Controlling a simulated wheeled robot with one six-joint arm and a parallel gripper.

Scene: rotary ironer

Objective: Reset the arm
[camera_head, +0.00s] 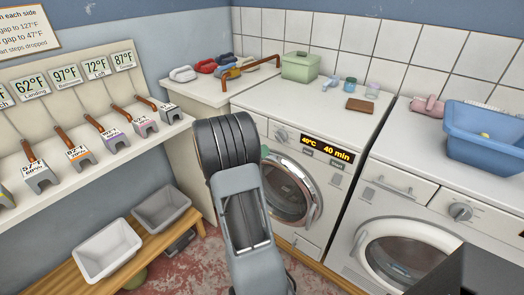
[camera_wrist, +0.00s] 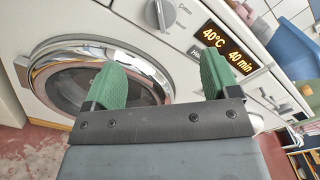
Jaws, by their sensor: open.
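My gripper (camera_wrist: 162,79) shows in the wrist view with its two green finger pads wide apart and nothing between them. It is tilted in front of the left washing machine (camera_wrist: 28,92), facing the round door and the dial. In the head view my arm (camera_head: 238,205) rises from the bottom middle, bent, in front of that machine's left side (camera_head: 330,112). There the gripper is mostly hidden behind the arm; only a small green bit shows at the arm's right edge.
A second machine (camera_head: 400,185) stands to the right with a blue basin (camera_head: 485,135) on top. A wooden bench (camera_head: 165,250) with two tubs (camera_head: 108,250) is at lower left, below a shelf (camera_head: 100,175) of tagged handles. Some red floor (camera_head: 195,270) shows between bench and arm.

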